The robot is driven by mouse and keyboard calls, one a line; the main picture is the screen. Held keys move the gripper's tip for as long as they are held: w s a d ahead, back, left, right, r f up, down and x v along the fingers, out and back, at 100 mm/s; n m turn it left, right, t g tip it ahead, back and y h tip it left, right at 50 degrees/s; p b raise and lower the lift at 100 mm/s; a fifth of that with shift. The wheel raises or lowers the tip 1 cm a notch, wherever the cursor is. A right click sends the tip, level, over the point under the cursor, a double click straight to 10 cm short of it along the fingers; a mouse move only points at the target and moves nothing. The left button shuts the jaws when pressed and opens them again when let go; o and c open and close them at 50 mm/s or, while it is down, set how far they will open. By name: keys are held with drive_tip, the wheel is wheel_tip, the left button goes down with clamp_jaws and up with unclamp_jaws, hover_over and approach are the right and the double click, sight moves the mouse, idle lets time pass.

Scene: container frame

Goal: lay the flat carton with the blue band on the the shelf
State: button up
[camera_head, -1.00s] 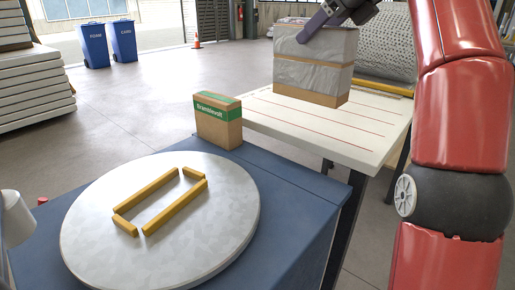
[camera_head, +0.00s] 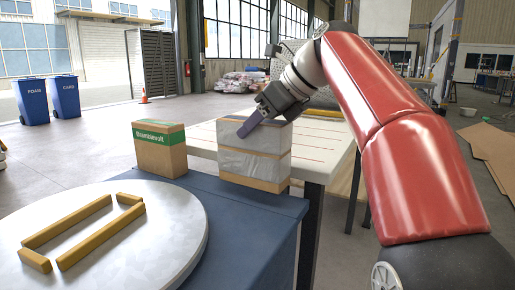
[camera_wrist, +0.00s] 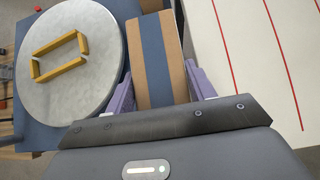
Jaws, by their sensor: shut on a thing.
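A tan carton wrapped in grey (camera_head: 255,158) is held by my gripper (camera_head: 250,124). In the wrist view its upper face shows a slate-blue band (camera_wrist: 156,62) between two tan strips. The purple fingers of my gripper (camera_wrist: 161,92) lie on either side of the carton and are shut on it. In the head view the carton is upright at the corner of the blue cabinet, beside the white table. I cannot tell whether its bottom touches the cabinet. I cannot make out a clear shelf.
A tan carton with a green band (camera_head: 160,150) stands left of the held carton. A round grey turntable (camera_head: 178,235) with a yellow bar frame (camera_head: 85,245) sits on the blue cabinet (camera_head: 255,225). The white table (camera_head: 312,160) with red lines is behind, its visible top mostly bare.

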drive_tip(key=shift+f+b, duration=0.7)
drive_tip(key=shift+f, duration=1.05)
drive_tip(key=o, duration=1.7)
drive_tip(key=shift+c, duration=0.2)
drive_tip(key=shift+d+r, duration=0.15)
drive_tip(key=shift+r, duration=0.25)
drive_tip(key=p, duration=0.5)
approach(258, 139)
drive_tip(key=w, duration=0.1)
drive_tip(key=w+d, duration=0.1)
drive_tip(key=shift+w+d+r, duration=0.2)
drive_tip(key=shift+w+r, duration=0.05)
drive_tip(key=shift+w, duration=0.05)
